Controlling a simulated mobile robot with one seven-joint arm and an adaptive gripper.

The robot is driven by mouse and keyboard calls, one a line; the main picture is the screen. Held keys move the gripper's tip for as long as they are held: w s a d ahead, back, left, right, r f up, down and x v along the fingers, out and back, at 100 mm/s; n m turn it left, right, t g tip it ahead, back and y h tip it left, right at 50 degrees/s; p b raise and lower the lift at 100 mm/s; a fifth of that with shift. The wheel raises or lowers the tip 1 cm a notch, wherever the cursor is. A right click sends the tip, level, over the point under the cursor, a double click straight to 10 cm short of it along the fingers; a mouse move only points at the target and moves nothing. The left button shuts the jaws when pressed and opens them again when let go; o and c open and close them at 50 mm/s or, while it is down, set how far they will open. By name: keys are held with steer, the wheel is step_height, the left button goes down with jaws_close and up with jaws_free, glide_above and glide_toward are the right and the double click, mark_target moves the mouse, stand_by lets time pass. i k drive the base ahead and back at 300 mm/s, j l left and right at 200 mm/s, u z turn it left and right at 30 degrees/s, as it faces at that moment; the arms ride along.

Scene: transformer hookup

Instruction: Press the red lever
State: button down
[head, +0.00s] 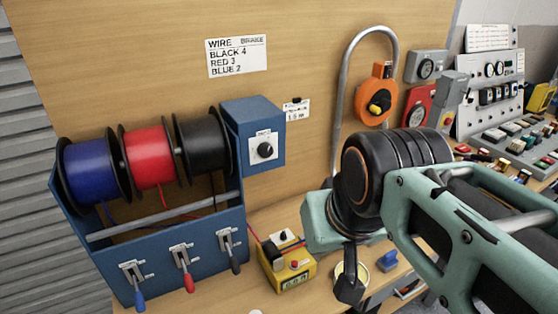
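The red lever (188,280) is the middle of three levers on the front of a blue wire-spool stand (110,270). Its red handle points down from a silver bracket. The blue lever (139,297) is to its left and the black lever (235,264) to its right. My gripper (350,291) is at the lower middle of the head view, right of the levers and the yellow meter box, apart from the red lever. Only part of its dark fingers shows, so I cannot tell if it is open or shut.
Blue, red and black wire spools (150,158) sit above the levers. A yellow meter box (285,262) stands between the stand and my gripper. A blue box with a dial (253,138) joins the stand. Control panels (500,120) fill the right. A wire sign (237,56) hangs on the wooden wall.

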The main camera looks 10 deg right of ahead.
mark_target(190, 288)
steer(key=i+u, duration=0.1)
steer(key=u, duration=0.95)
steer(key=k+l+z, duration=0.3)
steer(key=i+j+z, duration=0.05)
